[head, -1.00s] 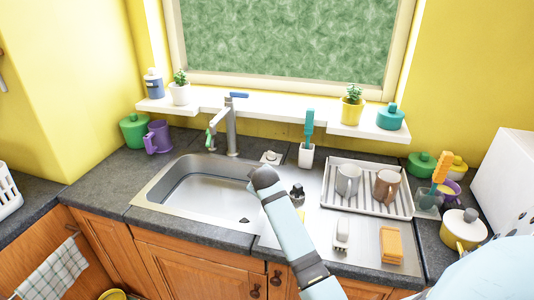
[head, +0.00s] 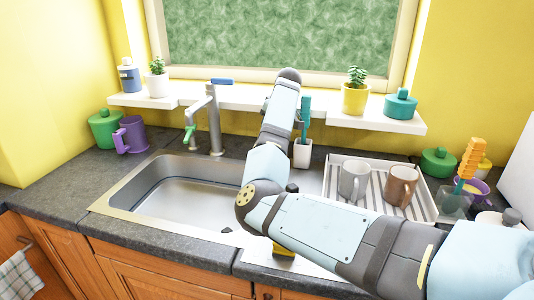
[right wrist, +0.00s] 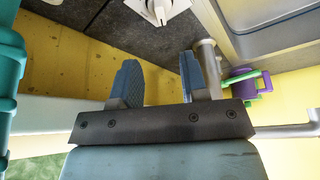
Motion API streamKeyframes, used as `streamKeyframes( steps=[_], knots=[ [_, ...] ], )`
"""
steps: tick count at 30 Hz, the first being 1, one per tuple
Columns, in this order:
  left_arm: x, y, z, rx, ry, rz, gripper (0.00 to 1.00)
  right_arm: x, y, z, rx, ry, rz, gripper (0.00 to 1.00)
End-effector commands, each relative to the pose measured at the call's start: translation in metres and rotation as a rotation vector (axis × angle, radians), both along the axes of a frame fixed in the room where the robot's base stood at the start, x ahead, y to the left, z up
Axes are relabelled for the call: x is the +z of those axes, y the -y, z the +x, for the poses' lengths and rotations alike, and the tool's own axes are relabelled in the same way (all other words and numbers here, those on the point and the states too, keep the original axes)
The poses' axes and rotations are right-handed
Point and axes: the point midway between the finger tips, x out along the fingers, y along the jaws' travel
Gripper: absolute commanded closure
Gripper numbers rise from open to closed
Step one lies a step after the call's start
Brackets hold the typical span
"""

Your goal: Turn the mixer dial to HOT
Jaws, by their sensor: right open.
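The mixer dial (right wrist: 160,11) is a white knob on a plate on the dark counter, partly cut off at the top edge of the right wrist view. Its labels cannot be read. In the head view my arm hides it. My right gripper (right wrist: 158,60) is open, with two blue fingers apart and nothing between them. The dial lies beyond the fingertips, apart from them. In the head view the right arm reaches over the counter toward the sill, and its fingers are hidden. My left gripper is not in view.
The tap (head: 214,125) with a blue lever stands left of my arm, behind the sink (head: 150,185). A white holder (head: 302,153) with a teal brush stands close on the right. The window sill (head: 240,98) runs behind. A dish rack (head: 425,207) holds two mugs.

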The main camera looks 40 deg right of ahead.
Motion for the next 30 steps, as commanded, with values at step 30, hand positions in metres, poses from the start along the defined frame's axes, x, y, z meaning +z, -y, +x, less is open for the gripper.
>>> streamKeyframes(
  steps=[30],
  knots=[
    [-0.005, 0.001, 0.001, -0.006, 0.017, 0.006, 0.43, -0.110, -0.009, 0.045, 0.001, 0.000, 0.003, 0.60]
  ],
)
